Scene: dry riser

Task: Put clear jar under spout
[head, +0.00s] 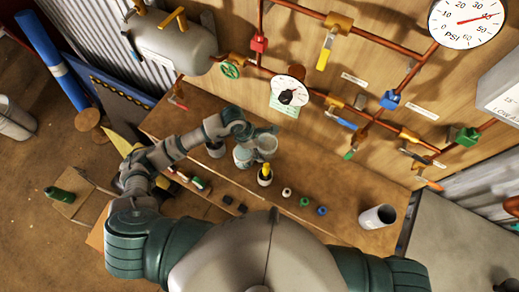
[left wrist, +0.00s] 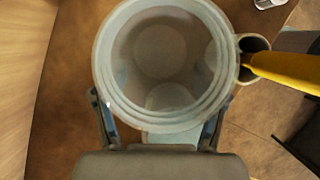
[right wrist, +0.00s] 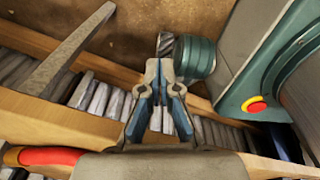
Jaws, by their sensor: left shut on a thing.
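The clear jar (head: 265,143) is held by my left gripper (head: 252,132) above the wooden bench, near the back wall. In the left wrist view the jar (left wrist: 165,50) is seen from above with its round mouth open and looks empty; the fingers (left wrist: 155,115) of my left gripper are shut on its side. Several taps hang on the copper pipes, among them a red-handled one (head: 177,96) and a green-handled one (head: 350,152); I cannot tell which is the spout. My right gripper (right wrist: 160,75) is shut and empty in the right wrist view, and hidden in the head view.
A dark cup with a yellow-handled tool (head: 265,174) stands just in front. Small coloured caps (head: 304,201) and a metal cup (head: 377,217) lie to the right. The bench (head: 345,185) is bare at right centre.

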